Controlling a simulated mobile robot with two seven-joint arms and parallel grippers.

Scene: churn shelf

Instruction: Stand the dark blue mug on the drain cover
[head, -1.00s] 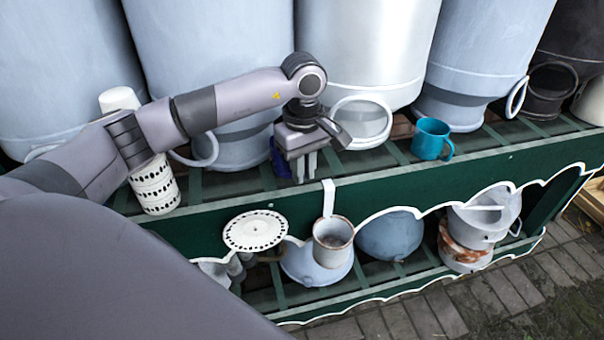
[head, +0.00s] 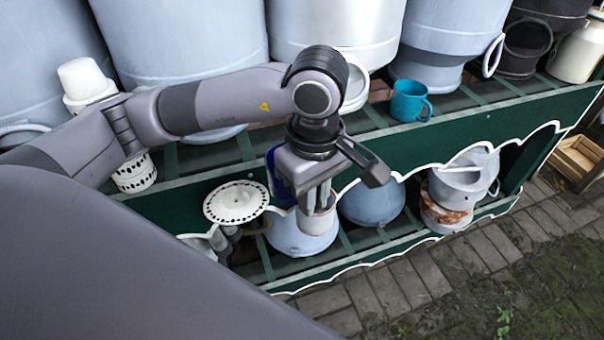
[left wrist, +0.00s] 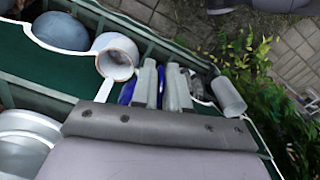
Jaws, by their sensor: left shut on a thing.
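The dark blue mug (head: 281,186) is held in my left gripper (head: 314,203), in front of the shelf's green front board. The gripper hides most of the mug; blue parts show on both sides of the fingers in the left wrist view (left wrist: 128,92). My left gripper also shows there (left wrist: 160,84), shut on the mug. The drain cover, seemingly the white round disc with dark holes around its rim (head: 236,203), lies left of the mug in the head view. The mug is apart from it in the picture. My right gripper is not in view.
A teal mug (head: 410,101) stands on the upper shelf. A pale mug (head: 318,218) is partly hidden behind my gripper. White perforated pots (head: 135,172) stand at the left. Large milk cans (head: 182,40) line the back. A blue-grey rounded vessel (head: 371,203) sits lower.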

